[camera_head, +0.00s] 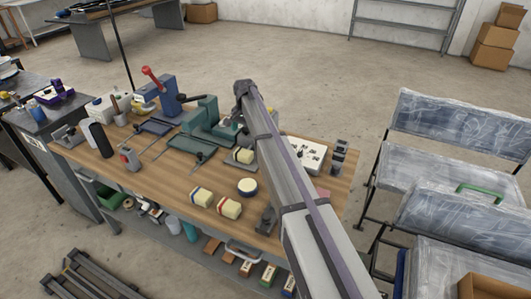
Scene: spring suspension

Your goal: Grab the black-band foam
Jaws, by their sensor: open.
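A cream foam block (244,156) with a dark, apparently black band sits on the wooden workbench (165,205), close to the left edge of my arm, which may cover part of it. A second cream block (201,197) has a dark bluish band, and a third cream block (229,207) has a red band. Both lie near the bench's front edge. A round cream piece (247,187) with a blue band lies to their right. My arm crosses from bottom right up over the bench. My gripper's fingers cannot be made out.
Green metal fixtures (205,120) and a blue vise (168,95) with a red handle stand behind the foams. A white board (306,152) is right of my arm. Plastic-wrapped chairs (440,185) stand right of the bench.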

